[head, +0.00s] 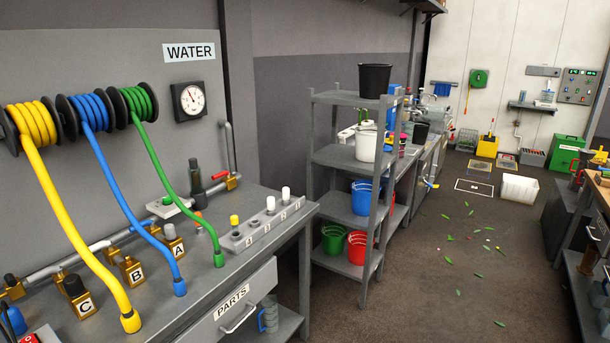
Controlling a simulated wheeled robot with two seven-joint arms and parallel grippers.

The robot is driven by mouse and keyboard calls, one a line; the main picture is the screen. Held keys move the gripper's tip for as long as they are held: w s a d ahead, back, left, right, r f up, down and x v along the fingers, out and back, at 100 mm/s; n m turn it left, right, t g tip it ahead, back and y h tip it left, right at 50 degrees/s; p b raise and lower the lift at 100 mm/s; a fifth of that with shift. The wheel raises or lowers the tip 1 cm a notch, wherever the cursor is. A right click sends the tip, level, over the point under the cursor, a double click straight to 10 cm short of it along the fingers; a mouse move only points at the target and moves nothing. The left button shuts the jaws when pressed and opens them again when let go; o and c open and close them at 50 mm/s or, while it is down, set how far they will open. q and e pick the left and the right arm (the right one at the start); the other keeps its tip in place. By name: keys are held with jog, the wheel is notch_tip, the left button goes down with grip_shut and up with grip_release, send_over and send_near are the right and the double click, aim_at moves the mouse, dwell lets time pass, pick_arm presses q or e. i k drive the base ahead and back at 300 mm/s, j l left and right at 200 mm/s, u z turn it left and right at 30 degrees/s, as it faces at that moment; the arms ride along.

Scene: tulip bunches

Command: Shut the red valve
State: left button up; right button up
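A small red lever (220,176) sits on a brass valve body (233,183) at the back right of the water bench, where a grey pipe (227,140) runs up the wall. It is small in the head view, and I cannot tell whether it is open or shut. Another red part (29,339) is cut off at the bottom left edge. Brass valves labelled A (174,243), B (133,271) and C (78,298) stand along the pipe with dark or grey caps. Neither of my grippers is in view.
Yellow (82,230), blue (130,200) and green (175,185) hoses hang from wall reels down to the bench (265,200). A rack (255,225) with several capped slots stands at its right. A bucket shelf (345,155) adjoins. The floor (440,270) is open, with scattered leaves.

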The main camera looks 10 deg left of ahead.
aim_at(215, 177)
jog(key=i+l+u, duration=0.1)
jog(key=i+u, duration=0.3)
jog(key=i+l+u, duration=0.2)
jog(key=i+u, duration=0.15)
jog(key=i+l+u, duration=0.4)
jog(key=i, duration=0.1)
